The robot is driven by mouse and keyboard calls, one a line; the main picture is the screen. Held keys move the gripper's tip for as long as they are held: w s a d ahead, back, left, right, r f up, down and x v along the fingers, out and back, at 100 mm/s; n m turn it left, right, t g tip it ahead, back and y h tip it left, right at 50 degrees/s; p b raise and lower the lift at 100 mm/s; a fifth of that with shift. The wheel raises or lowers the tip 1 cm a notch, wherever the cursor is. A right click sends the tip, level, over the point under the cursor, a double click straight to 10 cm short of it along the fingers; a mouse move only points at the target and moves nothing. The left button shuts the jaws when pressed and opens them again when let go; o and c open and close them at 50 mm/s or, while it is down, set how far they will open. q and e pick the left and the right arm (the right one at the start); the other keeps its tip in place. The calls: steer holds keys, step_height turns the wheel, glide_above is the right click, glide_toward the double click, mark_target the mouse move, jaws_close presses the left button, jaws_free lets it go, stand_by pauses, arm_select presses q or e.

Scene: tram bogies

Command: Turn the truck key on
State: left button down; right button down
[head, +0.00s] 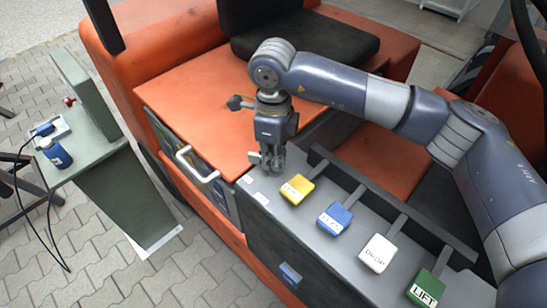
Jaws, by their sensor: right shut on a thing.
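My right gripper (268,160) points straight down at the left end of the truck's grey control panel (262,205). Its fingers are close together at the panel's surface, beside the orange cover, and are shut on what appears to be the truck key. The key is hidden by the fingers, so I cannot tell how it is turned. The orange truck (185,92) fills the middle of the view. My left gripper is not in view.
Levers with yellow (297,189), blue (334,219), white (377,253) and green (426,289) labelled tags stand right of the gripper. A black seat (305,45) is behind. A green stand (105,165) with blue items is on the left, on paving.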

mark_target(272, 158)
steer(key=shift+r, duration=0.15)
steer(key=c, duration=1.7)
jaws_free()
step_height(272, 158, up, 12)
steer(key=shift+f, duration=0.1)
steer(key=shift+s+a, duration=0.1)
steer(key=shift+a, duration=0.05)
